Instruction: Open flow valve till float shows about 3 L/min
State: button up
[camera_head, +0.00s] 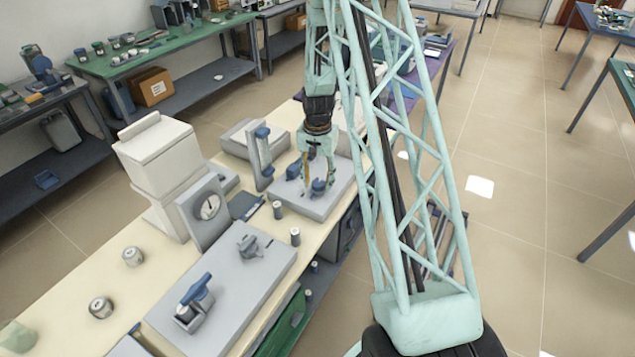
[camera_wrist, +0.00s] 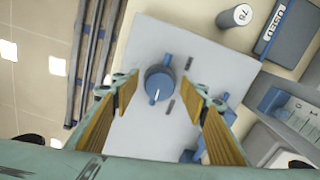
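A blue round knob with a white pointer line (camera_wrist: 158,84) sits on a light grey panel (camera_wrist: 200,60) in the wrist view. My gripper (camera_wrist: 166,95) is open, with a yellow-lined finger on each side of the knob and gaps between. In the head view my gripper (camera_head: 319,180) is low over the panel (camera_head: 338,190), and the knob (camera_head: 318,187) shows beside a finger. An upright flow meter with blue ends (camera_head: 262,155) stands left of it; its float cannot be read. The wrist view shows part of a scaled blue and grey fitting (camera_wrist: 285,105), likely this meter.
A second blue knob (camera_head: 293,171) is on the panel near my gripper. Small cylinders (camera_head: 278,209) stand by the panel's left side. A dial gauge (camera_head: 208,207), a white furnace-like box (camera_head: 160,160) and another grey panel (camera_head: 225,285) are farther left on the bench.

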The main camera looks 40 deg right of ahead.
jog(key=c, duration=0.8)
jog(key=shift+n+b, duration=0.45)
jog(key=shift+n, duration=0.15)
jog(key=n+b, duration=0.1)
jog(key=n, duration=0.1)
jog(key=shift+f+n, duration=0.1)
jog(key=shift+n, duration=0.2)
jog(key=n+b, duration=0.2)
jog(key=n, duration=0.1)
jog(key=shift+d, duration=0.15)
jog(key=n+b, duration=0.1)
jog(key=n, duration=0.3)
jog(key=shift+n, duration=0.3)
jog(key=shift+d+n+b, duration=0.1)
jog(key=shift+n+b, duration=0.75)
jog(key=shift+n, duration=1.45)
